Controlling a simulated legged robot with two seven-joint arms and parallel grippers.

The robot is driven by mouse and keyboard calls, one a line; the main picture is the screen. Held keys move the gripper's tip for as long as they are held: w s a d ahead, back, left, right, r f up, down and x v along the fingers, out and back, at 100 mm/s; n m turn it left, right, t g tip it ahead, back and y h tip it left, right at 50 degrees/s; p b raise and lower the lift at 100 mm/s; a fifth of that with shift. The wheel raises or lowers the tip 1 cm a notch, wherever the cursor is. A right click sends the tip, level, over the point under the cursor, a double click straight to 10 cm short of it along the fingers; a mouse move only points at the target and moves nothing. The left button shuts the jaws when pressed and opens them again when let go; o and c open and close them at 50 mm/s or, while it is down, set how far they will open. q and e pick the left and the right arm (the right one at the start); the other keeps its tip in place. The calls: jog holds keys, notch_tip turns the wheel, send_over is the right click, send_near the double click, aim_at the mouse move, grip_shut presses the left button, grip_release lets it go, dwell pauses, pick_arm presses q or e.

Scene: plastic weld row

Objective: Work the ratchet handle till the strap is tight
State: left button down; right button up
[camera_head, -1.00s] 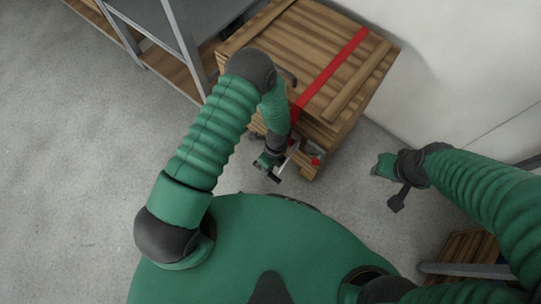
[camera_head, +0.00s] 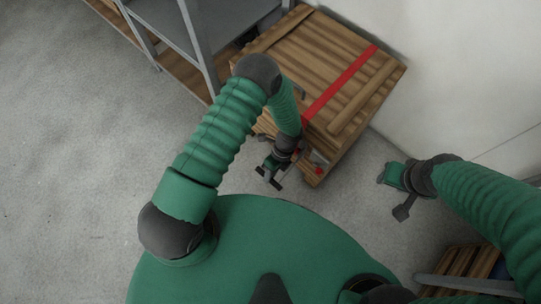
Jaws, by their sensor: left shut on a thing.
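A red strap (camera_head: 338,85) runs across the top of a wooden crate (camera_head: 305,42) and over its near edge. The ratchet sits on the crate's near side and is mostly hidden behind my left forearm and gripper. A small red piece (camera_head: 319,170) shows low on that side, to the right of the gripper. My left gripper (camera_head: 270,177) is at the crate's near side, shut on the ratchet handle, which is largely hidden by the fingers. My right gripper (camera_head: 391,182) hangs over bare floor to the right of the crate, apart from it; its finger opening is unclear.
A grey metal shelf frame (camera_head: 208,62) stands left of the crate. A white wall (camera_head: 470,75) rises behind it on the right. Another slatted wooden thing (camera_head: 467,262) is at the lower right. Grey floor (camera_head: 80,180) is clear on the left.

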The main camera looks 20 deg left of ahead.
pick_arm(q)
jog(key=shift+w+d, duration=0.15)
jog(key=shift+w, duration=0.25)
jog(key=c, duration=1.4)
grip_release()
jog(key=shift+r, duration=0.1)
jog(key=shift+c, duration=0.2)
jog(key=shift+o, duration=0.7)
jog(key=shift+s, duration=0.15)
jog(key=p+v, duration=0.5)
jog(key=v, duration=1.1)
jog(key=shift+r, duration=0.35)
